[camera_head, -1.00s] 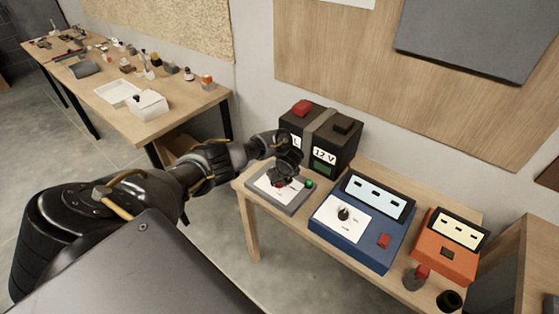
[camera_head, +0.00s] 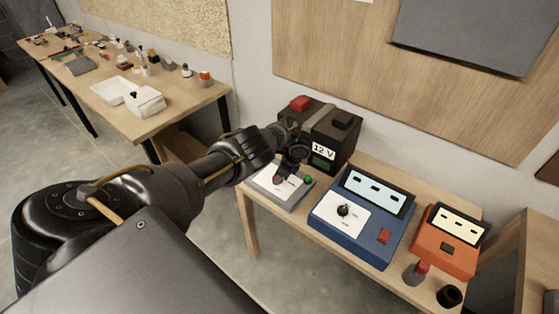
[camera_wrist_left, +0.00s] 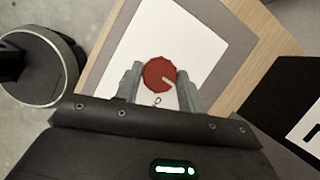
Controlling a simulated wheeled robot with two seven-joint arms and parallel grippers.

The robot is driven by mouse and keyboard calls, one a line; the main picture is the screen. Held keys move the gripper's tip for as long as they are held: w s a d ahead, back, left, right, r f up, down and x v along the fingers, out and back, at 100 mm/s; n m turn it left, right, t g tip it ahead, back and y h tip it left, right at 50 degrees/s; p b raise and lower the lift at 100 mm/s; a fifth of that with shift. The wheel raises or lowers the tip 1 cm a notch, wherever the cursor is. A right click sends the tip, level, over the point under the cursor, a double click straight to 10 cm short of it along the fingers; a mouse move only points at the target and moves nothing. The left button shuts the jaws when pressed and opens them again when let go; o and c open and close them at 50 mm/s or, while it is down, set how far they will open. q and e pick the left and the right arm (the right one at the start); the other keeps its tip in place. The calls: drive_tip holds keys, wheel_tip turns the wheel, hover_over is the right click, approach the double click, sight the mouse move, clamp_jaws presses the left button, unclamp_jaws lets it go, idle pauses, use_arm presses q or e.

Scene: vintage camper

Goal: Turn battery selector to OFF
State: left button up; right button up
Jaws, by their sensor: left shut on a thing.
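The battery selector is a low grey box (camera_head: 298,202) with a white face plate (camera_head: 262,183), on the front left corner of the wooden table. Its round red knob (camera_wrist_left: 155,66) has a pale mark that points toward the lower right in the left wrist view. My left gripper (camera_wrist_left: 160,78) is shut on the knob, with one finger on each side of it. In the head view my left gripper (camera_head: 284,173) comes down over the selector and hides most of the knob. Part of the plate lettering is covered. My right gripper is not in view.
A black 12 V battery (camera_head: 341,137) stands right behind the selector. A blue unit (camera_head: 357,241) with a black dial and an orange unit (camera_head: 446,258) stand to the right. A workbench (camera_head: 185,110) stands at the back left.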

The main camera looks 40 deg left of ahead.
use_arm(q)
drive_tip(key=shift+n, duration=0.4)
drive_tip(key=o, duration=1)
drive_tip(key=shift+c, duration=0.2)
drive_tip(key=p+v, duration=0.2)
drive_tip(key=v, duration=0.8)
drive_tip(key=shift+w+r, duration=0.2)
drive_tip(key=shift+r, duration=0.2)
